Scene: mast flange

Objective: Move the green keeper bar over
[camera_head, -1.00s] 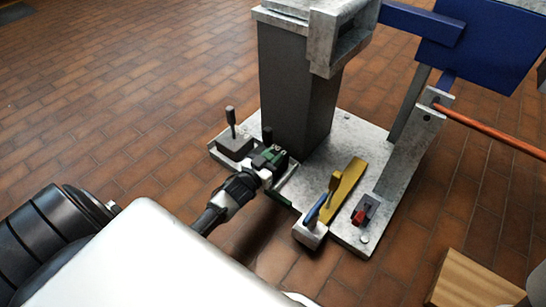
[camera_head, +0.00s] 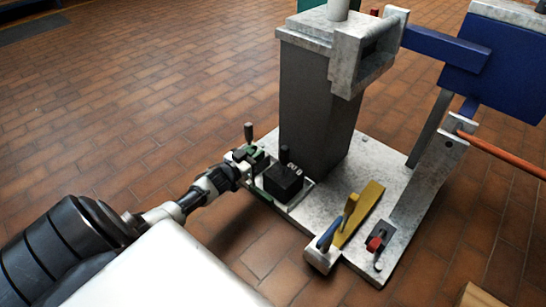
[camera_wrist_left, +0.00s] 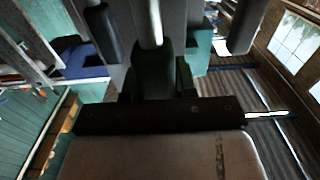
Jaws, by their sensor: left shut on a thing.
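A black block (camera_head: 283,182) with an upright pin sits in the tray to the right of the gripper. My right gripper is not in view.
A thick grey column (camera_head: 318,110) stands behind the tray on the base plate (camera_head: 375,160). A yellow wedge (camera_head: 361,212), a blue-handled lever (camera_head: 329,236) and a red-tipped switch (camera_head: 376,244) lie to the right. Brick floor is open at left.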

